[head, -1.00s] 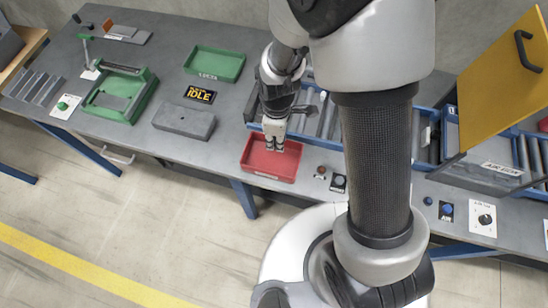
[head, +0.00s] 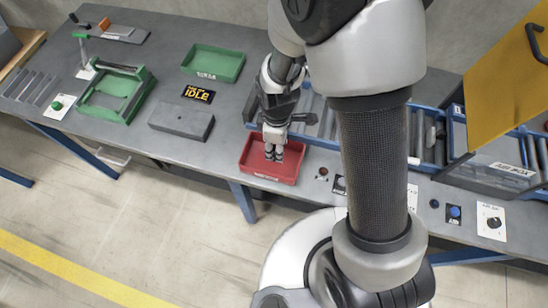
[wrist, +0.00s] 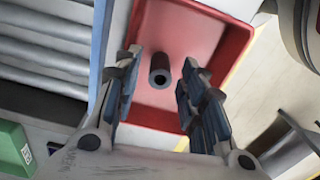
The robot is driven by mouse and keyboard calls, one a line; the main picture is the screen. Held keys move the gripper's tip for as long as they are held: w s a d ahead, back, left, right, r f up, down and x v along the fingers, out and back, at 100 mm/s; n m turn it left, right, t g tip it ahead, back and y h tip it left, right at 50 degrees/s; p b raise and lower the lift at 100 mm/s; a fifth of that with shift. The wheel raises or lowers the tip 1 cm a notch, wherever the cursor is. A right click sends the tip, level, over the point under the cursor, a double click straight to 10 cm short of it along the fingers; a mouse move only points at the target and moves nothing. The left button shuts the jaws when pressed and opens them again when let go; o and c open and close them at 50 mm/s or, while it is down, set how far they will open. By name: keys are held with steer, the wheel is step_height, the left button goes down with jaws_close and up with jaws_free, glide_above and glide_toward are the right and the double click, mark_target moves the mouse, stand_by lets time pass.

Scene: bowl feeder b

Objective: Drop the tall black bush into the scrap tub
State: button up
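The red scrap tub (head: 257,172) stands near the front edge of the bench, with its label too small to read. My gripper (head: 274,156) points down over it. In the wrist view, my gripper (wrist: 155,92) is open, with a clear gap on both sides of the tall black bush (wrist: 160,72). In the head view I cannot make the bush out.
A roller conveyor (wrist: 45,45) runs beside the tub. A green tray (head: 213,63), a grey block (head: 181,122) and a green fixture (head: 117,93) stand to the left. Buttons and a yellow raised lid (head: 505,75) are on the right. Floor in front is clear.

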steer(key=shift+o, duration=0.2)
step_height(320, 180, up, 12)
stand_by(0.6)
stand_by(0.3)
steer(key=s+d+r+m+t, duration=0.2)
steer(key=s+d+r+m, duration=0.3)
steer(key=s+r+m, duration=0.1)
steer(key=s+d+r+m+t, duration=0.2)
steer(key=s+d+r+m, duration=0.3)
steer(key=s+r+m, duration=0.2)
step_height(320, 180, up, 3)
steer(key=shift+s+d+r+m+t, duration=0.2)
steer(key=shift+s+d+m+t, duration=0.15)
steer(key=shift+m, duration=0.65)
steer(key=shift+w+d, duration=0.1)
steer(key=shift+d, duration=0.05)
